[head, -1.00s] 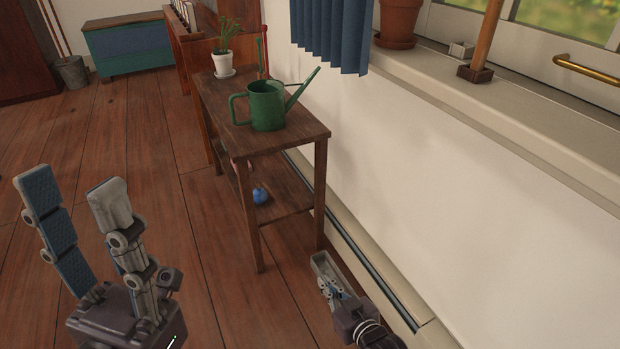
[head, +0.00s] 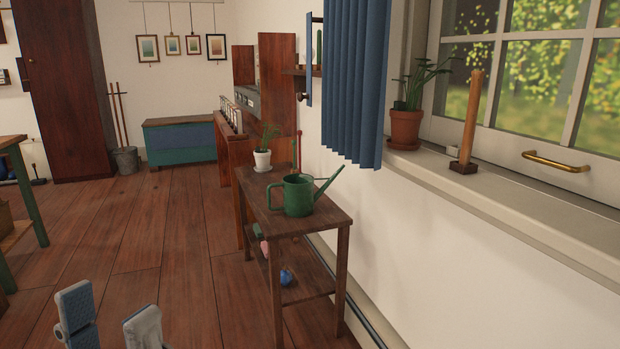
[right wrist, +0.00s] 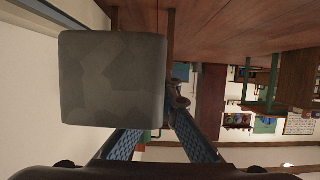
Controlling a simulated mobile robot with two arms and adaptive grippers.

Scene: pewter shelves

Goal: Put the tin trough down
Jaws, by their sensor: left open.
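The tin trough (right wrist: 113,80) shows in the right wrist view as a grey, mottled, box-like piece, seen close up. My right gripper (right wrist: 165,118) has its blue-padded fingers at the trough and appears shut on it; the trough hides part of one finger. Neither the trough nor my right gripper is in the head view now. My left gripper (head: 108,320) is at the bottom left of the head view, open and empty, with only its fingertips showing.
A narrow wooden stand (head: 326,222) against the wall bears a green watering can (head: 299,197) and a potted plant (head: 262,160). A blue ball-like thing (head: 286,277) is on its lower shelf. The windowsill (head: 425,178) bears another pot (head: 405,128). The floor (head: 170,250) left of the stand is clear.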

